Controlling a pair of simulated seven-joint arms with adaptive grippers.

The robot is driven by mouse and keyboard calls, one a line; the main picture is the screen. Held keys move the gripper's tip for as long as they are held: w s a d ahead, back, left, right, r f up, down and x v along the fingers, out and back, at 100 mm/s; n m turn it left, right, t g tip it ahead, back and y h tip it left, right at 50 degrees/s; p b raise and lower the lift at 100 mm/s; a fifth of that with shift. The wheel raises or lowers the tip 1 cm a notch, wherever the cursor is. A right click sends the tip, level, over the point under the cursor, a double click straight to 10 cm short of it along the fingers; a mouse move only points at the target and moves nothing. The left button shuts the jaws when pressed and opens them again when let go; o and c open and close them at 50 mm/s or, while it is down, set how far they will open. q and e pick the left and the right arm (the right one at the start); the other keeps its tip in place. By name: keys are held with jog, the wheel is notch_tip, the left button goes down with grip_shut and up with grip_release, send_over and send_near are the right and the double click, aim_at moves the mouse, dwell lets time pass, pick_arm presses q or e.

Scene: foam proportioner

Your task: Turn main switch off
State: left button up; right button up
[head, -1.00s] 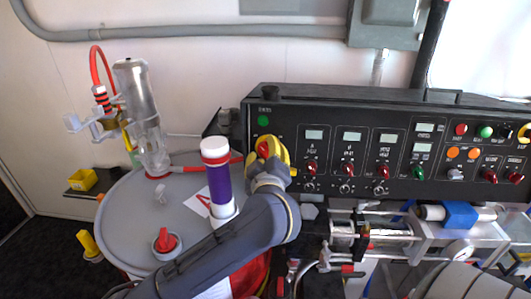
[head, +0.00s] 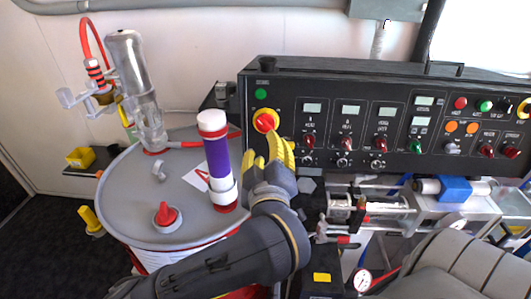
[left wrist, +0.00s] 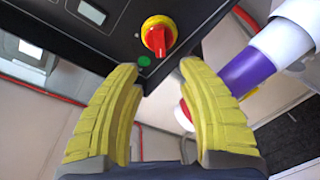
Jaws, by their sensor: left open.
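The main switch (head: 265,120) is a red rotary handle on a round yellow plate, at the left end of the black control panel (head: 300,85). A green light (head: 261,95) is above it. My left gripper (head: 268,147) has yellow fingers and is just below and in front of the switch, apart from it. In the left wrist view the switch (left wrist: 158,37) shows beyond and between the open, empty fingertips (left wrist: 160,66). The red handle looks roughly upright in that view. My right gripper is not in view.
A white and purple cylinder (head: 217,160) stands close to the left of my gripper, on a grey drum (head: 135,205) with a red-knobbed cap (head: 165,214). More knobs and displays fill the panel to the right. Clear tubing and a blue block (head: 456,188) sit below it.

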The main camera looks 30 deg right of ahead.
pick_arm(q)
jog(key=shift+s+a, duration=0.35)
jog(key=shift+s, duration=0.2)
